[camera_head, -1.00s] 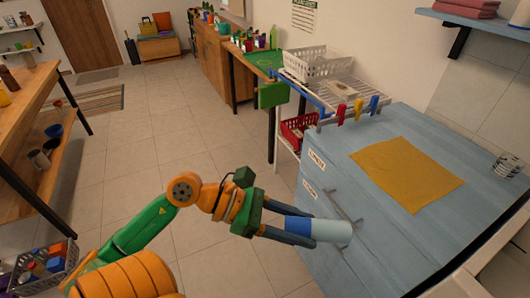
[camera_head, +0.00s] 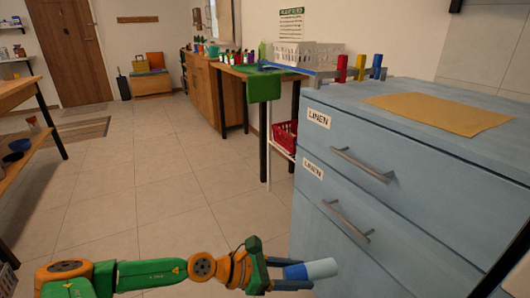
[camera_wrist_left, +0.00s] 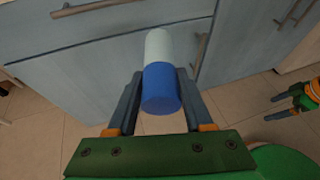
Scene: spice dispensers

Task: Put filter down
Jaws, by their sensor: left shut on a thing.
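The filter (camera_head: 322,268) is a cylinder with a pale blue-white body and a darker blue end. My left gripper (camera_head: 292,275) is shut on its blue end and holds it in the air, lying about level, in front of the blue cabinet (camera_head: 425,155). In the left wrist view the filter (camera_wrist_left: 160,75) sits between the two fingers of my left gripper (camera_wrist_left: 160,98), with its pale end pointing away toward the drawer fronts.
The cabinet has drawers with metal handles (camera_head: 362,165) and LINEN labels. A yellow cloth (camera_head: 438,113) lies on its top, with coloured clips (camera_head: 360,67) at the far edge. A red basket (camera_head: 284,138) stands beyond. The tiled floor (camera_head: 170,180) at left is clear.

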